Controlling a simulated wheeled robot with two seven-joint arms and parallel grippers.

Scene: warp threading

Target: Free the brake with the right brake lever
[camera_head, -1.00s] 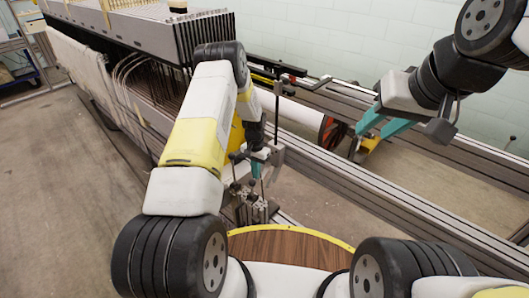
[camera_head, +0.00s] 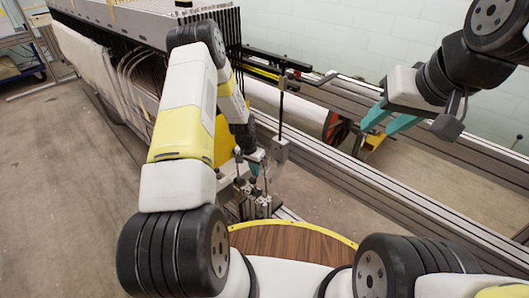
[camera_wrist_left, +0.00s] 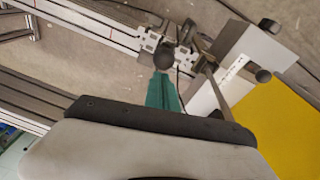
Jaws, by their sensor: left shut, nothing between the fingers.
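Several thin levers with dark knobs stand on a metal bracket (camera_head: 252,208) in the head view; I cannot tell surely which is the right brake lever. My left gripper (camera_head: 256,165) is shut and empty, pointing down among these levers. In the left wrist view, its teal fingers (camera_wrist_left: 163,90) end right by a dark round knob (camera_wrist_left: 164,56). I cannot tell whether they touch it. Another lever with a dark knob (camera_wrist_left: 264,76) stands to the right, beside a grey box. My right gripper (camera_head: 388,118) is open and empty, raised over the rails at the right.
A grey upright post (camera_head: 281,150) with a black rod stands just right of my left gripper. Long metal rails (camera_head: 400,205) run to the lower right. A yellow panel (camera_wrist_left: 285,120) lies close at the right in the wrist view.

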